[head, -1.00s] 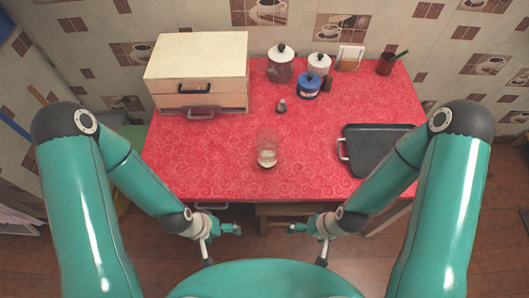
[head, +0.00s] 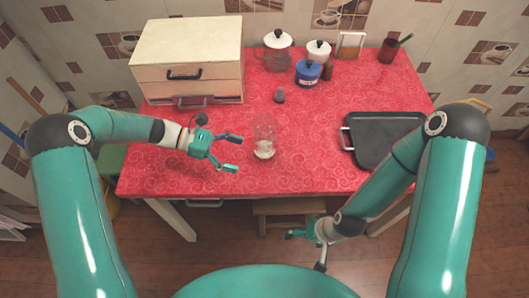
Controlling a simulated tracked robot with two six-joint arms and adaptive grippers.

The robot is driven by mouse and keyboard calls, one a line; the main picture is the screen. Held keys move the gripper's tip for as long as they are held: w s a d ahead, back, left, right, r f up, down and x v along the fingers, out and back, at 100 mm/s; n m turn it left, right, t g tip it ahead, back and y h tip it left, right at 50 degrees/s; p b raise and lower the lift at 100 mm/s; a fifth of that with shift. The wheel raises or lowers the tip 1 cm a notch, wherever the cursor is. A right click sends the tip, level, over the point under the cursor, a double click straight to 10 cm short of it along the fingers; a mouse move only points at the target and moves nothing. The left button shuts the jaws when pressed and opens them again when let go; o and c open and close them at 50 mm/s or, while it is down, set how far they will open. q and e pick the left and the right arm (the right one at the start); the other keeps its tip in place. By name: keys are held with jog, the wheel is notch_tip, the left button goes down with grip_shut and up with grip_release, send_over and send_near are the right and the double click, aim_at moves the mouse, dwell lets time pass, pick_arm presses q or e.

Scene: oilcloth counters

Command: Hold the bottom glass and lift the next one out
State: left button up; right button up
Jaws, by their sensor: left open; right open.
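A clear glass stack (head: 264,138) stands upright near the front middle of the red counter (head: 190,180), with something pale at its bottom. The separate glasses in it are too small to tell apart. My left gripper (head: 233,153) is open and empty just left of the stack, its two fingers pointing right toward it and apart from it. My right gripper (head: 292,235) is open and empty, low in front of the counter's front edge, away from the glasses.
A black tray (head: 385,138) lies to the right. A cream drawer box (head: 187,58) stands at the back left. Pots (head: 277,54), a blue jar (head: 307,74) and a small dark-topped item (head: 279,97) stand behind the glasses. A wooden stool (head: 290,207) is below the front edge.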

aim_at(261, 148)
pick_arm(q)
jog(key=shift+t+h, duration=0.4)
jog(key=shift+t, duration=0.2)
jog(key=w, duration=0.1)
jog(key=w+b, duration=0.1)
jog(key=w+a+f+b, duration=0.1)
jog(key=w, duration=0.1)
jog(key=shift+a+f, duration=0.1)
jog(key=shift+w+a+f+t+b, duration=0.2)
jog(key=shift+w+a+f+b, duration=0.1)
jog(key=shift+w+f+b, duration=0.2)
jog(key=shift+w+a+f+t+b, duration=0.25)
jog(key=shift+w+f+b, duration=0.1)
jog(key=shift+w+b, duration=0.15)
jog(key=shift+s+f+b, duration=0.15)
jog(key=shift+f+b, duration=0.25)
jog(key=shift+b+x, duration=1)
jog(key=shift+x, duration=3.9)
pick_arm(e)
notch_tip(261, 148, down, 9)
jog(key=shift+r, duration=0.15)
pick_arm(q)
jog(key=c, duration=0.9)
pick_arm(e)
jog(key=shift+o, duration=0.3)
